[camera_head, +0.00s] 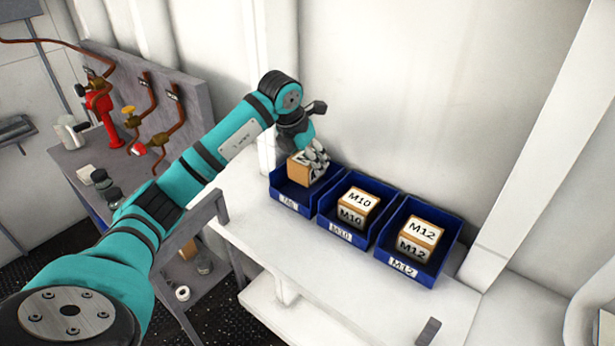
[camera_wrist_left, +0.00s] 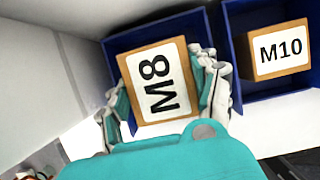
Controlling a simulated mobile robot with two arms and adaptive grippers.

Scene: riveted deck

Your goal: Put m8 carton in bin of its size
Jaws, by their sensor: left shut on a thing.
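The M8 carton (camera_head: 299,171) is a small tan box with a white label. My left gripper (camera_head: 314,163) is shut on it, at the leftmost blue bin (camera_head: 292,205), whose front label is small and looks like M8. In the left wrist view the M8 carton (camera_wrist_left: 158,82) sits between the two fingers of my left gripper (camera_wrist_left: 165,100), over the blue bin (camera_wrist_left: 120,42). I cannot tell whether the carton touches the bin floor. My right gripper is not in view.
The middle M10 bin (camera_head: 335,236) holds an M10 carton (camera_head: 357,204). The right M12 bin (camera_head: 402,268) holds an M12 carton (camera_head: 420,236). All stand on a white bench (camera_head: 330,279) against the wall. A grey workbench with red pipe fittings (camera_head: 101,108) is at left.

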